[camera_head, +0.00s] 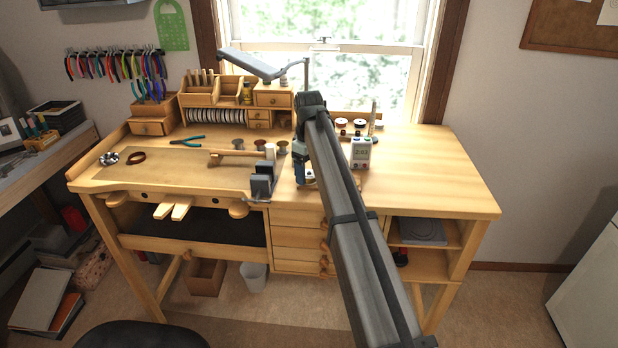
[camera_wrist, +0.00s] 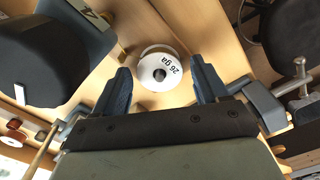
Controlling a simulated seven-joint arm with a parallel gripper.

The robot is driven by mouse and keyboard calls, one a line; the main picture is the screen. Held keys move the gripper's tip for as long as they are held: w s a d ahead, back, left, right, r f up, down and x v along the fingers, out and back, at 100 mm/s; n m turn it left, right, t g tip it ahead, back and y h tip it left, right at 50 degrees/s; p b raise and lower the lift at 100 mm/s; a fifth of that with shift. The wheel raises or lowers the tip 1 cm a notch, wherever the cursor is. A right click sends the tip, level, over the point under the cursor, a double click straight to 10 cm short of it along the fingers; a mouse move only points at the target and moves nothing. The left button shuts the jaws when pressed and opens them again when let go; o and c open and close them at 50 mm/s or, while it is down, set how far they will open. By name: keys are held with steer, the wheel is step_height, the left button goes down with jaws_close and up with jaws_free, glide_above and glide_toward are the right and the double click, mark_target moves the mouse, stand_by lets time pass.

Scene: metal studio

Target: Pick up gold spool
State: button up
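A white-topped spool (camera_wrist: 163,72) marked "26 ga" stands on the bench in the wrist view. Its top flange hides the wire, so its colour cannot be told there. My gripper (camera_wrist: 160,82) is open, with one blue finger on each side of this spool. In the head view, my gripper (camera_head: 302,174) is low over the middle of the bench, right of the grey stand. A small part of a spool shows beside it, mostly hidden by my arm.
A grey stand (camera_head: 262,183) is close on the left. The bench's right side (camera_head: 435,175) is clear.

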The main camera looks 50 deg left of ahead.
steer(key=c, duration=1)
steer(key=shift+o, duration=0.2)
